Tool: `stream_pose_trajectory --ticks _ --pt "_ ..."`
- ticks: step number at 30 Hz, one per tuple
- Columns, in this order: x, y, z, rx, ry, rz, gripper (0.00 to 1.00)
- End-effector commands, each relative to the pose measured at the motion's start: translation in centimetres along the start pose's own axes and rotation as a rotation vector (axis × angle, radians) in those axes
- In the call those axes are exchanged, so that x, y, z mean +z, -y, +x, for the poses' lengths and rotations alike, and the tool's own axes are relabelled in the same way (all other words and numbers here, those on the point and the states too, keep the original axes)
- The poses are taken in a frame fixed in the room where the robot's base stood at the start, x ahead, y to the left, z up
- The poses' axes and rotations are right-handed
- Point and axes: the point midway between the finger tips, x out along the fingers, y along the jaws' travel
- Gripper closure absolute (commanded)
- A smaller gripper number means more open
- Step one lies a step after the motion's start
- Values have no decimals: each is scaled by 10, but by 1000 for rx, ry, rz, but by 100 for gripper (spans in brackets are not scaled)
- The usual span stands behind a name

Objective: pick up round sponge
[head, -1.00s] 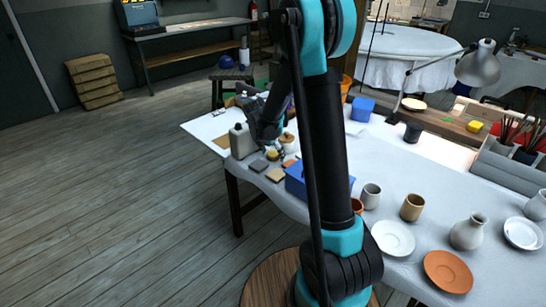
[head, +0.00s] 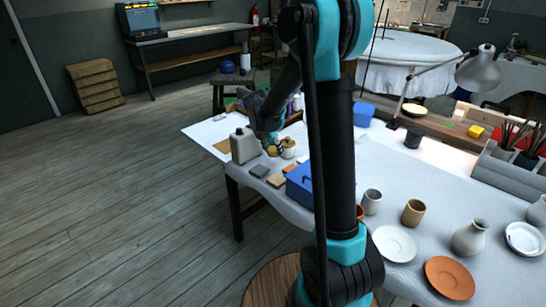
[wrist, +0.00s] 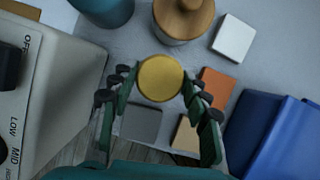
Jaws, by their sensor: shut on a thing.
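The round sponge (wrist: 160,78) is a yellow disc between the fingertips in the middle of the wrist view. In the head view the small yellow sponge (head: 272,151) shows below my gripper (head: 271,140), by the table's far left part. It appears held a little above the tabletop.
A grey machine with dial markings (wrist: 50,95) stands close at left. A wooden-lidded jar (wrist: 183,18) is just beyond the sponge. Grey (wrist: 141,122), tan (wrist: 186,134), orange (wrist: 216,82) and white (wrist: 233,38) blocks lie around. A blue box (wrist: 275,135) is at right.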

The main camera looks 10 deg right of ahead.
Motion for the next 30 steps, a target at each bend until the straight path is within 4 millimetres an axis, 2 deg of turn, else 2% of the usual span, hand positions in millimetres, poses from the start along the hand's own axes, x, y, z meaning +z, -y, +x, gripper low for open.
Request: stream_pose_trajectory --ticks 1,6,15,21,30 --pt "5 1 -14 0 0 0 68" --pt "24 0 -59 0 0 0 68" --pt "49 0 -120 0 0 0 68" --pt "57 0 -138 0 0 0 68" --pt "59 0 -143 0 0 0 68"
